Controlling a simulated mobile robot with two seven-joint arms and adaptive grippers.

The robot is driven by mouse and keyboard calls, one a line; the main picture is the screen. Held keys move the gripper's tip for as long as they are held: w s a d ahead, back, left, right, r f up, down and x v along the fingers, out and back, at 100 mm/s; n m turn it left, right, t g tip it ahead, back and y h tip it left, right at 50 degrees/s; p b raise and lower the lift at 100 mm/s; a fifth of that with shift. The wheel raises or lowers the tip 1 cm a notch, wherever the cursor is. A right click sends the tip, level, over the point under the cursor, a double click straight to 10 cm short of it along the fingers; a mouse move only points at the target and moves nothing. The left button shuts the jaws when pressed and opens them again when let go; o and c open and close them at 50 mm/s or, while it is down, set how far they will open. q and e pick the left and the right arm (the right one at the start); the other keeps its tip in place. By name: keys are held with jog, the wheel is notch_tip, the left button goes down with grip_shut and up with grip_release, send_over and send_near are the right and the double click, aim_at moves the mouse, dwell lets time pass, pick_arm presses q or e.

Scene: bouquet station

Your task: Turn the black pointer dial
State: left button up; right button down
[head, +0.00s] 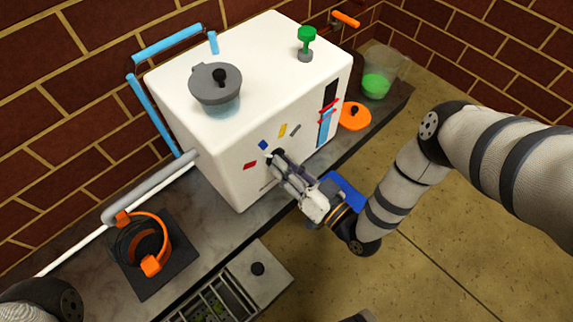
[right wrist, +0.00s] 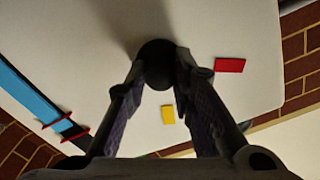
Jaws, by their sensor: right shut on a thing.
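The black pointer dial (right wrist: 158,62) sits on the front face of the white machine (head: 237,165). In the right wrist view its round dark body lies between my fingertips. My right gripper (head: 277,165) reaches the front face and is shut on the dial, hiding most of it in the head view. The pointer's direction is hidden. My left gripper is out of view.
A grey lidded pot (head: 215,88) and a green knob (head: 306,36) are on top of the machine. An orange-handled item (head: 150,262) stands left on the dark counter (head: 85,250). An orange lid (head: 354,116) and a glass with green contents (head: 376,84) are right.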

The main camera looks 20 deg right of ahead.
jog(key=shift+s+a+m+b, duration=0.1)
jog(key=shift+m+b, duration=1.8)
jog(key=shift+m, duration=7.1)
jog(key=c, duration=1.4)
grip_release()
jog(key=shift+o, duration=0.2)
